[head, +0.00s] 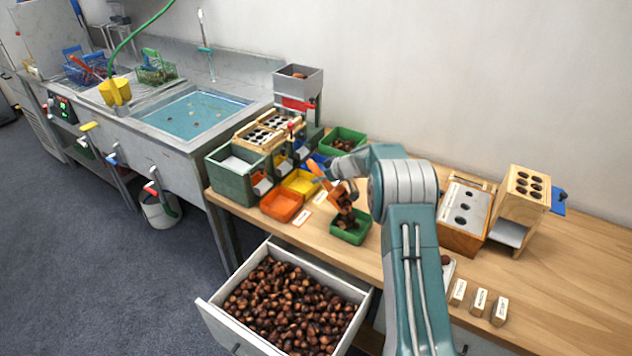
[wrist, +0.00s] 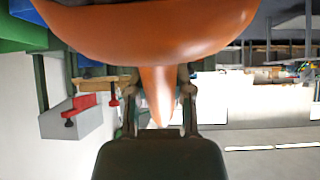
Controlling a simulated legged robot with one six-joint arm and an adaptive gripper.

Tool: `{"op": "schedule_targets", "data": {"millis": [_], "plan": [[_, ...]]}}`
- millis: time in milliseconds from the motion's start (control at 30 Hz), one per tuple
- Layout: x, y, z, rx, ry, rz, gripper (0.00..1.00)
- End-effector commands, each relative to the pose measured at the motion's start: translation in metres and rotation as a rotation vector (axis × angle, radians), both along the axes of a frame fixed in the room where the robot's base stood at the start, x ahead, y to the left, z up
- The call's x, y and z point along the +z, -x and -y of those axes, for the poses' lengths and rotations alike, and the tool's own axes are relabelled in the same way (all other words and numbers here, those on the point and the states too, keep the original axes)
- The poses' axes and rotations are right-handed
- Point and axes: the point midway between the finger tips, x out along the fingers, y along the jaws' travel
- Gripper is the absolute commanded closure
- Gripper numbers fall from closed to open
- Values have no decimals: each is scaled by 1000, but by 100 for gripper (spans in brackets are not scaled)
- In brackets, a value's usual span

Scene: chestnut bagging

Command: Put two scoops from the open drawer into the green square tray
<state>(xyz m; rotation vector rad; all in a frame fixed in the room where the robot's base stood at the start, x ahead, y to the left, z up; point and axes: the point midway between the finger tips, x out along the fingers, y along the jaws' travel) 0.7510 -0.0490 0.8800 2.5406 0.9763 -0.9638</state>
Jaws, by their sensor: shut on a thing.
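My gripper (wrist: 161,98) is shut on the handle of an orange scoop (wrist: 150,35), whose bowl fills the top of the wrist view. In the head view the scoop (head: 328,184) is steeply tilted above the green square tray (head: 363,235) on the bench. Dark chestnuts (head: 346,219) show just below the scoop, at and above the tray; I cannot tell how many rest in it. The open drawer (head: 218,315) juts out below the bench, full of brown chestnuts (head: 290,305). My arm hides part of the gripper in the head view.
Left of the green square tray stand an orange tray (head: 270,206) and a yellow tray (head: 300,184). Another green tray (head: 357,137) with chestnuts is behind. Wooden hole boxes (head: 525,200) and small labelled blocks (head: 480,301) are right of my arm. A sink (head: 195,115) is at left.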

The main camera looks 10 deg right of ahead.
Motion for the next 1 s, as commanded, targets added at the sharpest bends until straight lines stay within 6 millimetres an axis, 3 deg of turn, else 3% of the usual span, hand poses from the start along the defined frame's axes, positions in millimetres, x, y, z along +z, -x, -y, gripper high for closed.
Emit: {"op": "schedule_targets", "data": {"millis": [600, 1000], "plan": [[37, 31, 29, -5, -266, 295, 100], [44, 39, 36, 0, -328, 366, 100]]}}
